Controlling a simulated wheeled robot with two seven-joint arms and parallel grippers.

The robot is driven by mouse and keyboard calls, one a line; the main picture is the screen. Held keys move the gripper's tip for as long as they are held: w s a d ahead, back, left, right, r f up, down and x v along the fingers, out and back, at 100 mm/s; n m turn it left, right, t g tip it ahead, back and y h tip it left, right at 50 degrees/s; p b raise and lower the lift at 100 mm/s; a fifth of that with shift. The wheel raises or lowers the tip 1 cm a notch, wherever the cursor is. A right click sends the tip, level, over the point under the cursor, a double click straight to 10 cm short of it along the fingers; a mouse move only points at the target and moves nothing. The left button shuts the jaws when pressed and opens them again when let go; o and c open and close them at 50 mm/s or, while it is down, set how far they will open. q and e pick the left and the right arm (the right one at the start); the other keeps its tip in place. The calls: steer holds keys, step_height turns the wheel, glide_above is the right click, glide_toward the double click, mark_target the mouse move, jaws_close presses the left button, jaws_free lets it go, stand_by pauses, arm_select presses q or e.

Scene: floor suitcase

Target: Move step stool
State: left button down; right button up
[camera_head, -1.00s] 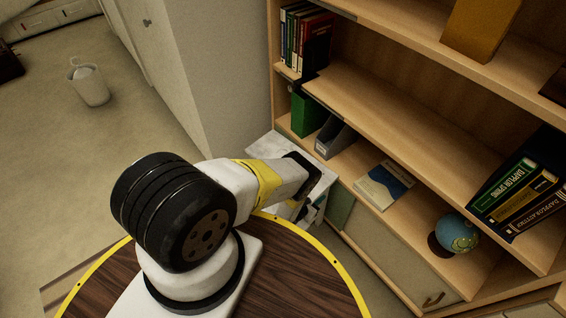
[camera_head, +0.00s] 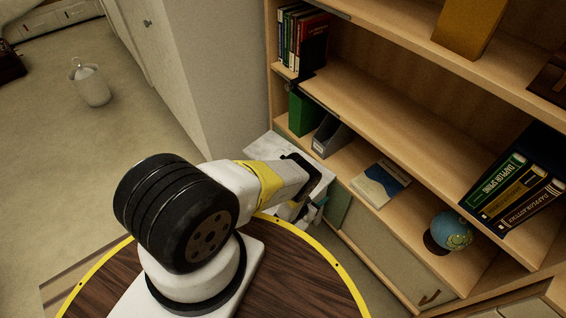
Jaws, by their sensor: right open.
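A white, worn-looking step stool (camera_head: 262,147) stands on the floor against the left end of the bookcase. My right arm and gripper hide much of it. My right gripper (camera_head: 318,188), with dark fingers, is open at the stool's right side, overlapping its near edge in the picture. I cannot tell whether the fingers touch the stool. My left gripper is out of view.
A wooden bookcase (camera_head: 385,113) fills the right side, with books, a globe (camera_head: 452,229) and a flat booklet (camera_head: 379,184). A grey wall end (camera_head: 222,75) stands behind the stool. A white bin (camera_head: 92,86) stands on open floor at left.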

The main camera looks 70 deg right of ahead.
steer(key=v, duration=0.7)
steer(key=shift+a, duration=0.35)
steer(key=shift+w+a+r, duration=0.1)
steer(key=shift+r, duration=0.05)
